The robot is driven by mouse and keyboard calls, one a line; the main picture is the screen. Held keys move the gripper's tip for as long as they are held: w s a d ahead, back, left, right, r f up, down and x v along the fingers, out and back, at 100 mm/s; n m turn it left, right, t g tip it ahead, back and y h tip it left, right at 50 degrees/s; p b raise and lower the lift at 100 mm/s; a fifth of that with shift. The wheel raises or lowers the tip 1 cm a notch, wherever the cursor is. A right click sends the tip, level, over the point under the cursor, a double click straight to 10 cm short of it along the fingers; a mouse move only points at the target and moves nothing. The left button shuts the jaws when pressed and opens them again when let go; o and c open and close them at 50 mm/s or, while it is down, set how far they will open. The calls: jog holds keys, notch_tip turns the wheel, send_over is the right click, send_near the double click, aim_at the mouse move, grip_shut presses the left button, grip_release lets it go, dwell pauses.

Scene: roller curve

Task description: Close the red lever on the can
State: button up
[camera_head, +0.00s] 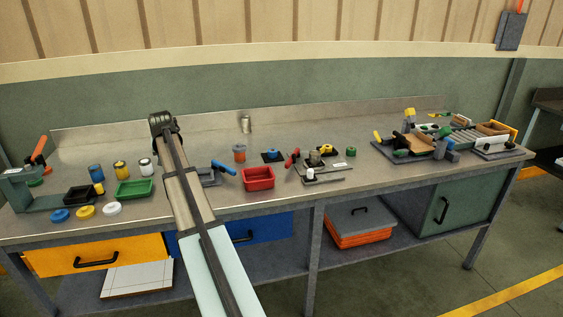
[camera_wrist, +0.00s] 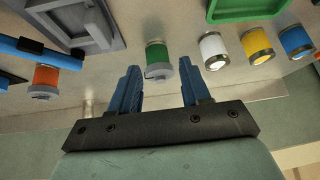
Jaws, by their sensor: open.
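A red lever (camera_head: 292,157) stands tilted up beside a small metal can (camera_head: 315,158) on a light plate, right of the middle of the bench in the head view. Whether the lever touches the can is too small to tell. My gripper (camera_wrist: 160,76) is open and empty. In the wrist view a green can (camera_wrist: 157,62) with a metal end shows between and beyond its fingers, apart from them. The fingers are hidden behind my wrist in the head view. My gripper is well to the left of the red lever, which is outside the wrist view.
Blue, yellow and white cans (camera_wrist: 213,48) and a green tray (camera_head: 134,190) lie to the left on the bench. A blue-handled grey fixture (camera_head: 209,177), an orange can (camera_head: 239,152) and a red bin (camera_head: 258,178) lie between my arm and the lever. Another orange-red lever (camera_head: 39,151) stands far left.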

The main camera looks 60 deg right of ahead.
jog(key=s+d+r+m+g, duration=0.3)
jog(key=s+d+m, duration=0.1)
jog(key=s+d, duration=1.3)
jog(key=m+g, duration=0.2)
jog(key=m, duration=0.2)
send_near(288, 162)
jog(key=shift+h, duration=0.4)
jog(key=x, duration=0.9)
jog(key=shift+a+f, duration=0.2)
jog(key=shift+c, duration=0.3)
grip_shut()
